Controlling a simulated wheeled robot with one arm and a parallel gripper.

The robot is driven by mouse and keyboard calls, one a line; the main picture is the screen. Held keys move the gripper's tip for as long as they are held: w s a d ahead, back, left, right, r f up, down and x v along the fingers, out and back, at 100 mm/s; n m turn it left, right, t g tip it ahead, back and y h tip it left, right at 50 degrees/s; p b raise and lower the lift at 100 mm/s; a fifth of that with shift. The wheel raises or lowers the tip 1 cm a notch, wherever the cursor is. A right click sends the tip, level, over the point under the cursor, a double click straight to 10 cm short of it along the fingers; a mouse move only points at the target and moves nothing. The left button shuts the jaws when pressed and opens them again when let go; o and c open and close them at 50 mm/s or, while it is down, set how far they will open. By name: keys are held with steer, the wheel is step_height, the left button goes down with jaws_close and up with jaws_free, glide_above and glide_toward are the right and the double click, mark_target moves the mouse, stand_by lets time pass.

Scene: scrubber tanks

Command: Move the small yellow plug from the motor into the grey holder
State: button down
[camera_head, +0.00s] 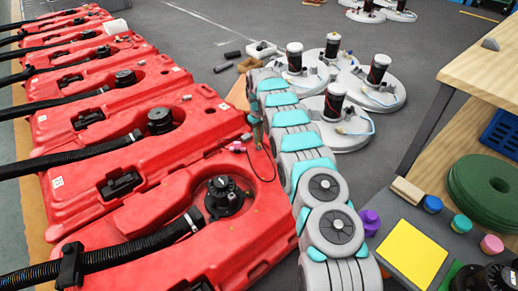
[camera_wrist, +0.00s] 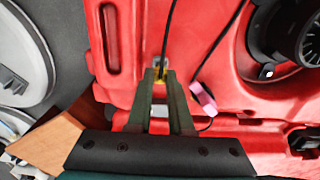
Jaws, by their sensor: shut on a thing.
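My gripper (camera_wrist: 160,77) is over the red tank, and its fingers are shut on a small yellow plug (camera_wrist: 159,78). A thin black cable runs from the plug toward the top of the wrist view. In the head view my gripper (camera_head: 257,140) is at the right edge of a red tank (camera_head: 215,245); the plug is too small to tell there. Motors with black and silver bodies (camera_head: 333,101) stand on grey round bases to the right. A pale grey piece (camera_wrist: 178,112) shows between my fingers, partly hidden; I cannot tell if it is the grey holder.
A pink connector (camera_wrist: 203,99) on a black cable lies close to the right of my fingers; it also shows in the head view (camera_head: 237,147). Black hoses (camera_head: 130,253) cross the row of red tanks. A wooden bench (camera_head: 480,60) stands at the right.

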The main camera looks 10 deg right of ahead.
steer(key=shift+f, duration=0.85)
stand_by(0.4)
steer(key=shift+c, duration=1.4)
jaws_free()
steer(key=shift+d, duration=0.1)
steer(key=shift+w+r, duration=0.1)
steer(key=shift+r, duration=0.25)
steer(key=shift+r+p, duration=0.55)
steer(key=shift+r, duration=3.3)
